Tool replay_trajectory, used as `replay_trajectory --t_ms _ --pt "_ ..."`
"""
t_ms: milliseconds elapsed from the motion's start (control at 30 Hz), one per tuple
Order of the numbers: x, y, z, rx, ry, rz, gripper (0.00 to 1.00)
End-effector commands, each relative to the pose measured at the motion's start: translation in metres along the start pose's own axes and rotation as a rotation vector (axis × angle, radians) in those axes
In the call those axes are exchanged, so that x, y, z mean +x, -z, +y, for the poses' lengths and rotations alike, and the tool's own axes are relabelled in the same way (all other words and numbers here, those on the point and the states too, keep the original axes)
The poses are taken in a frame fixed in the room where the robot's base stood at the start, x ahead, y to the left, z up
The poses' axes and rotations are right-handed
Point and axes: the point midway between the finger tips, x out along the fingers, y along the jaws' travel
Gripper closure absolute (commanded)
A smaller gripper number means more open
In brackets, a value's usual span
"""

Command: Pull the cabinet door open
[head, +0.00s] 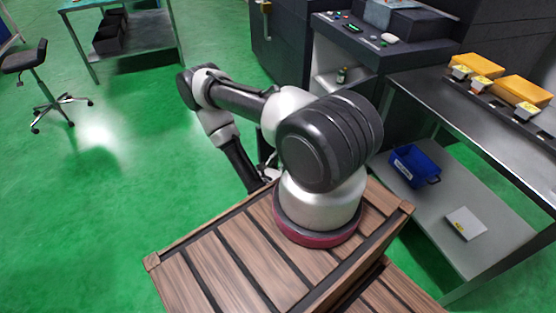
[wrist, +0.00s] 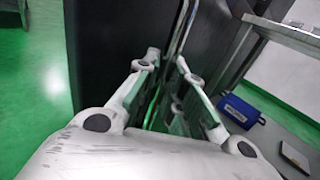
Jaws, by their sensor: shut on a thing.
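The cabinet door (wrist: 108,45) is a dark, flat panel in the upper middle of the wrist view. A slim metal bar handle (wrist: 183,28) runs along its right side, down between my fingers. My gripper (wrist: 166,62) is shut on this handle, with one finger on each side of it. The exact contact is small and partly hidden by the fingers. In the head view my gripper (head: 264,168) shows only in part behind my arm, and the handle it holds is hidden there.
A dark console (head: 350,42) stands at the back. To the right, a metal workbench (head: 430,92) carries yellow-topped boxes, with a blue bin (head: 414,166) on its lower shelf. A stool (head: 40,75) and a table (head: 140,42) stand at the left. Green floor between is clear.

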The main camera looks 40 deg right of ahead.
Motion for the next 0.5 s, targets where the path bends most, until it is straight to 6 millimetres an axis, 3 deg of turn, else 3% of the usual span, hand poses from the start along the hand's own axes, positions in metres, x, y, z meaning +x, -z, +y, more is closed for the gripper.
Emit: replay_trajectory --t_ms 267,300,367,400,500 --pt "0.0010 -0.0010 -0.0014 0.001 0.007 -0.004 1.00" --pt "0.0010 -0.0010 -0.0016 0.000 0.007 -0.004 0.81" --pt "0.0009 -0.0009 -0.0014 0.000 0.006 -0.004 0.71" --pt "0.0008 -0.0008 -0.0013 0.000 0.006 -0.003 0.66" --pt "0.0006 -0.0006 -0.0010 0.000 0.004 -0.002 0.66"
